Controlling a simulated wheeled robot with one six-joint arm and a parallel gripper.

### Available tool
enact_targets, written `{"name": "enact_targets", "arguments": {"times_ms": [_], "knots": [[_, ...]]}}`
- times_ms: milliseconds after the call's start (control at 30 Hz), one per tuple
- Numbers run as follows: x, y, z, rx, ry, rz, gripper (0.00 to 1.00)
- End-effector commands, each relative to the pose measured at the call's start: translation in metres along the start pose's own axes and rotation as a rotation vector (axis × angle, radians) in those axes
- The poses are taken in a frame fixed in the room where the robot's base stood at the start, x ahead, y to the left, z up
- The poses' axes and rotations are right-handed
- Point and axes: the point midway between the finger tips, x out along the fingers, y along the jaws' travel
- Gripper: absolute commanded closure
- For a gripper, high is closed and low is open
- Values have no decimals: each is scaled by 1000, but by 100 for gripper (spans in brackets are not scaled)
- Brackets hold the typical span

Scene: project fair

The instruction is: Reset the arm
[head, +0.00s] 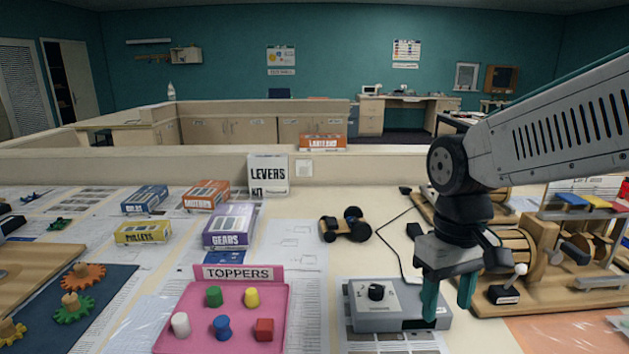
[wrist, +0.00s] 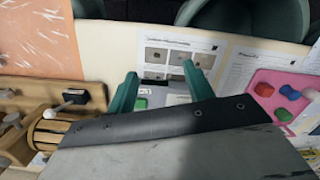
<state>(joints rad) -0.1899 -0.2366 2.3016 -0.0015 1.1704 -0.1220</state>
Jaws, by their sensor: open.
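My gripper (head: 448,300) hangs pointing down from my arm at the right of the head view. Its two teal fingers are apart with nothing seen held between them. They are over or just in front of the right end of a grey control box (head: 358,312) with a black knob (head: 376,292). I cannot tell whether a finger touches the box. In the wrist view the open fingers (wrist: 161,88) frame part of the box (wrist: 175,99), a small green patch and a printed sheet (wrist: 178,55). My gripper body hides most of the box there.
A pink tray (head: 170,334) with several coloured toppers lies left of the box. A wooden mechanism (head: 545,290) with a white-knobbed lever stands close on the right. A small wheeled car (head: 346,226) and kit boxes, including a purple one (head: 229,227), are behind. Papers cover the table.

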Motion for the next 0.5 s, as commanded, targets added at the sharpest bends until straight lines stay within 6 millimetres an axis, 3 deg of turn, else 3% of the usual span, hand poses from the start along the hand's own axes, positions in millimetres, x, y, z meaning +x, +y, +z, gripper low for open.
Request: {"name": "enact_targets", "arguments": {"times_ms": [100, 300, 500], "knots": [[-4, 6, 43, 97, 27, 0, 48], [-2, 10, 102, 226, 82, 1, 48], [-2, 13, 134, 286, 156, 9, 48]]}}
